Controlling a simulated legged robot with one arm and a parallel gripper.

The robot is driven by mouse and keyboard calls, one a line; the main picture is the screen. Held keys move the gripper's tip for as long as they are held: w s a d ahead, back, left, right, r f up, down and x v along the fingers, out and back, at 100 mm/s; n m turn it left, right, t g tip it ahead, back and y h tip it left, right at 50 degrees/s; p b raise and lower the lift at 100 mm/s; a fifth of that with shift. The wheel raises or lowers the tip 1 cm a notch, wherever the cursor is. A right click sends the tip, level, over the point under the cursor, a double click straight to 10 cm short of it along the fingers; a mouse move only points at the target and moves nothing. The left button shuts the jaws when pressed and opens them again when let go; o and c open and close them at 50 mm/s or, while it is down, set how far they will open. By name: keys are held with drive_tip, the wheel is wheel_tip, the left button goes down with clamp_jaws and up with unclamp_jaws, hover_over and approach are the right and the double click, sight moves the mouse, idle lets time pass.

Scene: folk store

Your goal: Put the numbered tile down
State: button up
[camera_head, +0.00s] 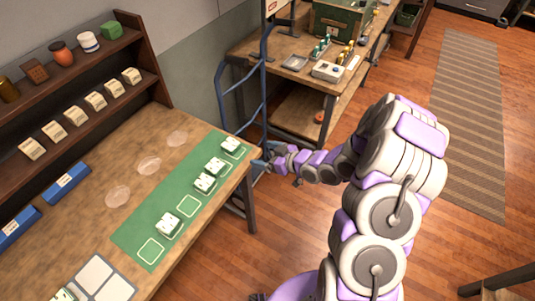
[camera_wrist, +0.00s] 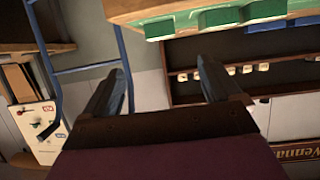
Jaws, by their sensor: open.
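My gripper (camera_head: 262,160) is beside the front edge of the wooden table, close to the far end of the green mat (camera_head: 130,234). In the wrist view its two fingers (camera_wrist: 162,88) are spread apart with nothing between them. Several white numbered tiles with green sides lie on the mat: one at the far end (camera_head: 231,146), two close together (camera_head: 215,166) (camera_head: 205,183), and one nearer (camera_head: 168,224). Outlined squares on the mat show empty between the tiles (camera_head: 188,206) and at the near end (camera_head: 151,251). Their numbers are too small to read.
A pale sectioned tray (camera_head: 119,290) with another tile (camera_head: 62,295) is at the near left. Clear round discs (camera_head: 149,165) and blue boxes (camera_head: 66,183) lie on the table. A shelf (camera_head: 85,113) holds cards and jars. A blue metal frame (camera_head: 221,92) stands behind my gripper.

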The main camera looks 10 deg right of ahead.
drive_tip(key=shift+d+r, duration=0.1)
drive_tip(key=shift+d, duration=0.05)
drive_tip(key=s+d+r+m+g+h, duration=0.5)
drive_tip(key=s+d+r+h, duration=0.6)
drive_tip(key=d+r, duration=0.1)
drive_tip(key=s+a+r+m+g, duration=0.1)
drive_tip(key=s+r+g, duration=0.1)
drive_tip(key=s, duration=0.7)
drive_tip(key=s+a+r+m+g, duration=0.2)
drive_tip(key=s+r, duration=0.2)
drive_tip(key=s, duration=0.6)
drive_tip(key=s+a+r+m+g, duration=0.1)
drive_tip(key=s+a+r+g, duration=0.1)
drive_tip(key=s, duration=0.7)
drive_tip(key=shift+s+r+m+y, duration=0.3)
drive_tip(key=shift+r+y, duration=0.1)
drive_tip(key=shift+r, duration=0.3)
